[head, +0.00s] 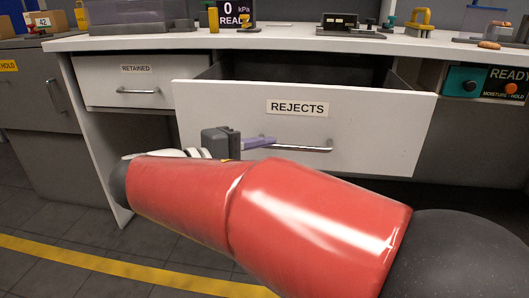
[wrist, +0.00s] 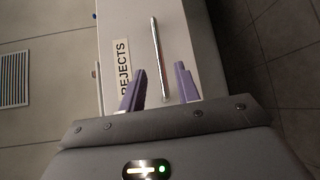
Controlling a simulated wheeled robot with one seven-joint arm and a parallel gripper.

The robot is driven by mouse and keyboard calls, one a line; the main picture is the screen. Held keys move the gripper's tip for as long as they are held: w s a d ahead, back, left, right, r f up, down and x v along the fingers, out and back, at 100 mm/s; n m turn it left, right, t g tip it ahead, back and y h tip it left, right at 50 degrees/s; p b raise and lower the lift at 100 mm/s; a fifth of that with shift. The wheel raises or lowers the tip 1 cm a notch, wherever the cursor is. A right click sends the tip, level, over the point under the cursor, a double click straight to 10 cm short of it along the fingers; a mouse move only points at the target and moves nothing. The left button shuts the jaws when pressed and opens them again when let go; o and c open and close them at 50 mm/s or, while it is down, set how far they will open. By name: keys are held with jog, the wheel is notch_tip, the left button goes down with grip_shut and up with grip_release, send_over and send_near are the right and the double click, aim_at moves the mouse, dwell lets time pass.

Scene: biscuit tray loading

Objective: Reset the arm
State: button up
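My red arm reaches across the lower middle of the head view. My gripper (head: 259,142) is at the front of the REJECTS drawer (head: 210,108), by the left part of its metal handle (head: 305,148). In the wrist view, the two purple fingers of my gripper (wrist: 160,68) stand apart, with the handle (wrist: 157,45) showing between them. I cannot tell how deep the handle sits between the fingers, and no contact is clear. The REJECTS drawer is pulled out, with its dark inside showing behind the front panel.
The RETAINED drawer (head: 105,93) at the left is shut. Above is a white bench top (head: 280,36) with several fixtures and displays. A grey cabinet (head: 45,160) stands at the far left. A teal moisture unit (head: 462,80) is at the right. A yellow line (head: 90,259) crosses the floor.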

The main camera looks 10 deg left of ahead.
jog(key=s+d+f+m+g+y+p, duration=0.1)
jog(key=s+d+f+g+y+p, duration=0.15)
jog(key=d, duration=0.65)
jog(key=s+d+f+m+g+y+p, duration=0.15)
jog(key=d+g, duration=0.25)
jog(key=d, duration=0.4)
jog(key=s+d+f+m+y+p, duration=0.1)
jog(key=s+d+m+y+p, duration=0.1)
jog(key=s+m+y, duration=0.1)
jog(key=s+d+f+m+t+y+p, duration=0.1)
jog(key=s+d+m+y+p, duration=0.1)
jog(key=s, duration=0.5)
jog(key=m+y+p, duration=0.1)
jog(key=m+y, duration=0.1)
jog(key=y, duration=0.1)
jog(key=shift+s+d+f+p, duration=0.25)
jog(key=shift+d+f+p, duration=0.05)
jog(key=shift+d+f, duration=0.1)
